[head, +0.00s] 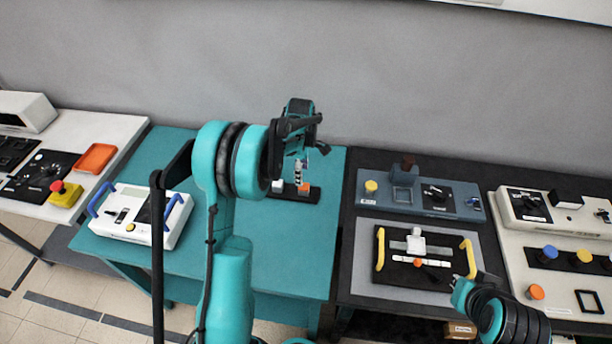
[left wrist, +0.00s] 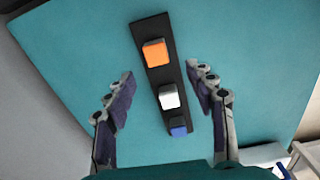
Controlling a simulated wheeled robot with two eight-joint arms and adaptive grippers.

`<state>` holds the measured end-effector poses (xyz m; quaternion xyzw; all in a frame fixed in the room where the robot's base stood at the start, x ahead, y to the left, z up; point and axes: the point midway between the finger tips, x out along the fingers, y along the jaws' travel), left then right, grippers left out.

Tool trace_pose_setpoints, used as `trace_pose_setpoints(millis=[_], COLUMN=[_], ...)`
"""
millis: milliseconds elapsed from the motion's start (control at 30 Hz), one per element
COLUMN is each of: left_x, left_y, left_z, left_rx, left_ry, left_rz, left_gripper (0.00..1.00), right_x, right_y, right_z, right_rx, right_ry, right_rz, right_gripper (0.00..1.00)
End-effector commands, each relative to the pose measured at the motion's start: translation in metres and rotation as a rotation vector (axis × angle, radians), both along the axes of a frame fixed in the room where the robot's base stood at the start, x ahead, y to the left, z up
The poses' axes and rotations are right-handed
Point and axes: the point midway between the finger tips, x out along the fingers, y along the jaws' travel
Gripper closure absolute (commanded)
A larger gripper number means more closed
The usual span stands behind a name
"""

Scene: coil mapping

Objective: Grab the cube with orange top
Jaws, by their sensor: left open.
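The cube with orange top (left wrist: 155,52) sits at the far end of a black strip (left wrist: 150,27) on the teal table. A white-topped cube (left wrist: 168,97) and a blue-topped cube (left wrist: 178,128) sit on the same strip, nearer the palm. My left gripper (left wrist: 161,76) is open above the strip, one finger on each side; the orange cube lies slightly beyond the fingertips' line. Nothing is held. In the head view my left gripper (head: 299,178) hangs over the strip, beside the orange cube (head: 305,187). My right gripper (head: 463,287) is at lower right, its fingers unclear.
The teal table (head: 300,240) is mostly bare around the strip. A white device with blue handles (head: 140,215) stands on its left. A dark table to the right carries a grey panel (head: 420,193) and a yellow-handled tray (head: 400,280).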

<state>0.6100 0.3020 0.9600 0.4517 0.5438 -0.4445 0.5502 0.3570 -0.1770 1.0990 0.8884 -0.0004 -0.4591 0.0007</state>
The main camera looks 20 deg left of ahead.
Motion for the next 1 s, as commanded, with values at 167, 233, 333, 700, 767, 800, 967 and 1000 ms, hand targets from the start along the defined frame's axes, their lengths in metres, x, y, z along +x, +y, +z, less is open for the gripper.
trace_pose_setpoints(millis=[167, 233, 333, 700, 767, 800, 967, 1000], left_x=[0.004, 0.004, 0.004, 0.005, 0.005, 0.005, 0.005, 0.005], left_y=[0.005, 0.005, 0.004, -0.004, -0.004, -0.004, -0.004, -0.004], left_z=[-0.016, -0.024, -0.035, -0.082, -0.087, -0.089, -0.088, -0.088], left_rx=[-0.005, -0.005, -0.005, -0.003, -0.003, -0.003, -0.003, -0.003], left_ry=[0.019, 0.019, 0.019, 0.018, 0.018, 0.018, 0.018, 0.018], left_rz=[0.058, 0.060, 0.058, 0.056, 0.056, 0.056, 0.056, 0.056], left_gripper=[0.45, 0.45, 0.45, 0.45, 0.45, 0.45, 0.45, 0.47], right_x=[0.000, 0.000, 0.000, 0.000, 0.000, 0.000, 0.000, 0.000], right_y=[0.000, 0.000, 0.000, 0.000, 0.000, 0.000, 0.000, 0.000], right_z=[0.001, -0.001, -0.004, -0.019, -0.020, -0.020, -0.019, -0.019], right_rx=[0.000, 0.000, 0.000, 0.000, 0.000, 0.000, 0.000, 0.000], right_ry=[0.000, 0.000, 0.000, 0.000, 0.000, 0.000, 0.000, 0.000], right_rz=[0.000, 0.000, 0.000, 0.000, 0.000, 0.000, 0.000, 0.000], right_gripper=[1.00, 1.00, 1.00, 1.00, 1.00, 1.00, 1.00, 1.00])
